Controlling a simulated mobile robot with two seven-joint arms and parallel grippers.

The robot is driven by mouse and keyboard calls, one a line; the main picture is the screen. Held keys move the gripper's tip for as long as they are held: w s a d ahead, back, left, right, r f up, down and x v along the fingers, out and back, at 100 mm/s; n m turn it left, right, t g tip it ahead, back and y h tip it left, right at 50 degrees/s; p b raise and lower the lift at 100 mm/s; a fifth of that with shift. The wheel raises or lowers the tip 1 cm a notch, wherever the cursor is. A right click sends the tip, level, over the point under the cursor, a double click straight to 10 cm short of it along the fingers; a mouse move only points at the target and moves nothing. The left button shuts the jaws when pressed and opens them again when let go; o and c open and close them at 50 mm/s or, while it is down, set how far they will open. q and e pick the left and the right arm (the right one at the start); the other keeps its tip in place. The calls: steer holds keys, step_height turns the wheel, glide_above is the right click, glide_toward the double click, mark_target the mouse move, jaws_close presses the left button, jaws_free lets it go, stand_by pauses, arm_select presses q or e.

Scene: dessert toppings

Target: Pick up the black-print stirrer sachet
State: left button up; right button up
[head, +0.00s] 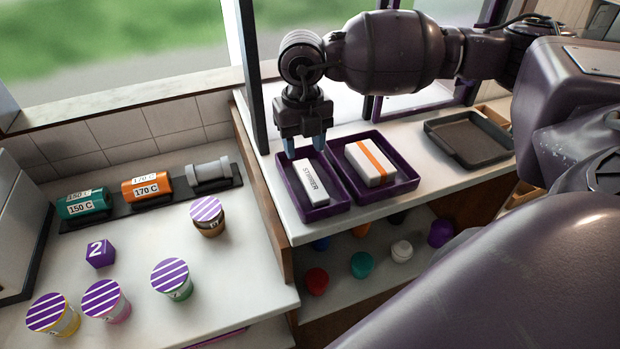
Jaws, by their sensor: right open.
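The black-print stirrer sachet (310,184) is a long white packet with dark lettering. It lies in the left purple tray (331,212) on the raised counter. My right gripper (305,147) points down over the back part of this tray, close to the far end of the sachet. I cannot tell exactly how high the fingertips are above the sachet. My left gripper is not in view.
A white box with an orange stripe (369,163) sits in the adjoining purple tray (409,183). A dark empty tray (468,140) stands further right. Coloured lids (361,264) sit on the shelf below.

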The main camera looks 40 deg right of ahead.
mark_target(304, 167)
step_height(304, 167, down, 5)
stand_by(0.3)
steer(key=c, duration=0.7)
